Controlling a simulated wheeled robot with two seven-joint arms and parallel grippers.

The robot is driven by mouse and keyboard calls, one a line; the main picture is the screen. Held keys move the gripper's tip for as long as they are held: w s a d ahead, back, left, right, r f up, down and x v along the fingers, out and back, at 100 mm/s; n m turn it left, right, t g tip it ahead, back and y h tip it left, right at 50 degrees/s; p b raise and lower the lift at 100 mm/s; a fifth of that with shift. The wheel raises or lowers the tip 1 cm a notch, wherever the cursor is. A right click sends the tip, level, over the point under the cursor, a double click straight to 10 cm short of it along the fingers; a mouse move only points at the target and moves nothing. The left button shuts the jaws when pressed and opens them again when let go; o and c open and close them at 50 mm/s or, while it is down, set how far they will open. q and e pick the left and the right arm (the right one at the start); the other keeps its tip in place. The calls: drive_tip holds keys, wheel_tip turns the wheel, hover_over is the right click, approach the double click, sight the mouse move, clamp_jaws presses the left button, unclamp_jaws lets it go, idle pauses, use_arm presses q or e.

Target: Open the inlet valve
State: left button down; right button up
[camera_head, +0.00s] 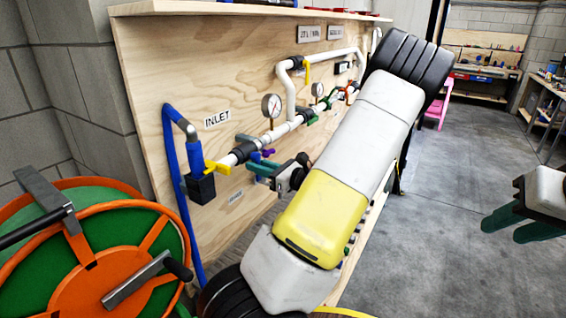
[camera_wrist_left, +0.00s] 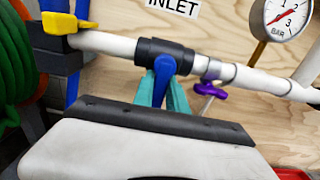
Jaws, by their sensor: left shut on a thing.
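The INLET label (camera_head: 217,118) is on the plywood panel, above a white pipe with a black valve body (camera_wrist_left: 165,50). A blue handle (camera_wrist_left: 163,72) points down from that body. My left gripper (camera_wrist_left: 164,92) is shut on the blue handle, a teal finger on each side; in the head view (camera_head: 262,168) it is at the pipe below the gauge. A yellow handle (camera_wrist_left: 58,23) is to the left on the same pipe, and a purple handle (camera_wrist_left: 210,90) hangs to the right. My right gripper (camera_head: 512,222) is at the right edge, its teal fingers apart, over bare floor.
An orange and green hose reel (camera_head: 110,262) stands at the lower left, close to the panel. A blue hose (camera_head: 172,150) runs down beside the inlet end. A pressure gauge (camera_head: 271,105) sits above the pipe. The concrete floor (camera_head: 440,200) to the right is clear.

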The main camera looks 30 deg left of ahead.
sight(253, 151)
use_arm(q)
drive_tip(key=shift+w+n, duration=0.1)
drive_tip(key=shift+n, duration=0.2)
idle(0.7)
drive_tip(key=n, duration=0.2)
drive_tip(key=w+n, duration=0.1)
drive_tip(key=n, duration=0.1)
drive_tip(key=shift+d+r, duration=0.1)
drive_tip(key=shift+w+d+r+n, duration=0.1)
drive_tip(key=shift+w+r+n, duration=0.25)
drive_tip(key=shift+n, duration=1.85)
drive_tip(key=shift+w+a+r+n, duration=0.15)
drive_tip(key=shift+r+n, duration=0.3)
drive_tip(key=shift+n, duration=1.75)
drive_tip(key=shift+w+d+r+n, duration=0.15)
drive_tip(key=shift+w+r+n, duration=0.2)
drive_tip(key=shift+n, duration=1.85)
drive_tip(key=c, duration=1.3)
unclamp_jaws()
drive_tip(key=shift+s+r, duration=0.1)
drive_tip(key=shift+c, duration=0.2)
